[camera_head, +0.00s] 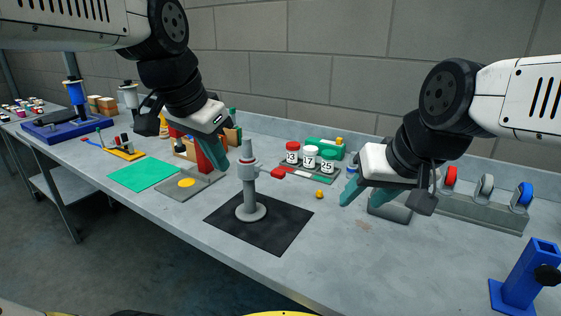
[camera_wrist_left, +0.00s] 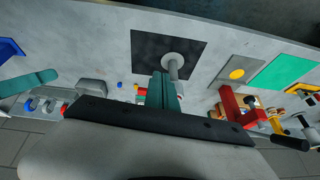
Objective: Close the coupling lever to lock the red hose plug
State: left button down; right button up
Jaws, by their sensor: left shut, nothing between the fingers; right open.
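The grey coupling post (camera_head: 250,205) stands upright on a round base on a black mat (camera_head: 277,238). The red hose plug (camera_head: 278,173) sticks out to the right from its upper part, and a red mark shows around the head. A narrow grey piece (camera_head: 246,149) rises above the head; I cannot tell for sure whether it is the lever. My left gripper (camera_head: 220,164) is shut and empty, just left of the coupling head. In the left wrist view its fingers (camera_wrist_left: 163,88) hide much of the coupling. My right gripper (camera_head: 360,203) is open and empty, right of the plug.
Numbered jars (camera_head: 310,154) on a tray stand behind the plug, with a yellow knob (camera_head: 319,194) in front. A red frame (camera_head: 208,152) is behind my left gripper. A green mat (camera_head: 142,174) lies left. The front right of the table is clear beside a blue stand (camera_head: 525,282).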

pick_arm(q)
jog(key=w+d+r+m+g+y, duration=0.1)
jog(key=w+d+r+m+g, duration=0.1)
jog(key=w+d+r+m, duration=0.4)
jog(key=r+m+g+y, duration=0.1)
jog(key=m+g+y, duration=0.1)
jog(key=m, duration=0.9)
send_over(279, 171)
jog(key=shift+d, duration=0.25)
jog(key=f, duration=1.4)
jog(key=shift+a, duration=0.25)
